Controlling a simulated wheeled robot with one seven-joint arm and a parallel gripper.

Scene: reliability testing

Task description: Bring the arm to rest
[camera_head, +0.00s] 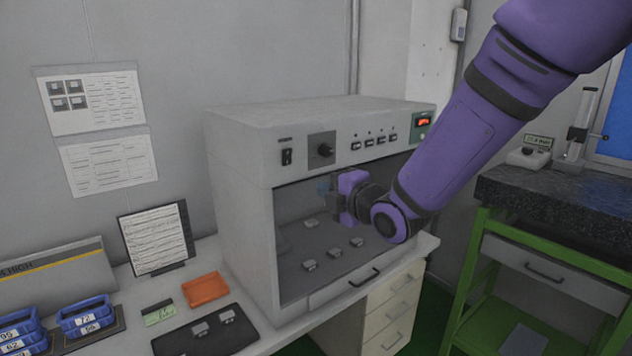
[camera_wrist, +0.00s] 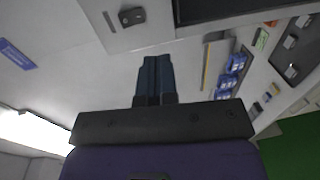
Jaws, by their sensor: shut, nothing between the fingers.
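My purple arm reaches in from the upper right in the head view. My gripper (camera_head: 325,188) is in front of the open front of the grey test chamber (camera_head: 241,150), near the upper part of the opening. I cannot tell whether it is just outside or slightly inside. In the wrist view the two dark blue fingers of my gripper (camera_wrist: 155,72) lie together, shut and empty.
Several small grey parts (camera_head: 310,265) sit on the chamber floor. A black tray (camera_head: 180,343) with small parts, an orange tray (camera_head: 205,289), blue bins (camera_head: 88,315) and a sign stand (camera_head: 156,238) are on the bench. A green-framed table (camera_head: 560,205) stands right.

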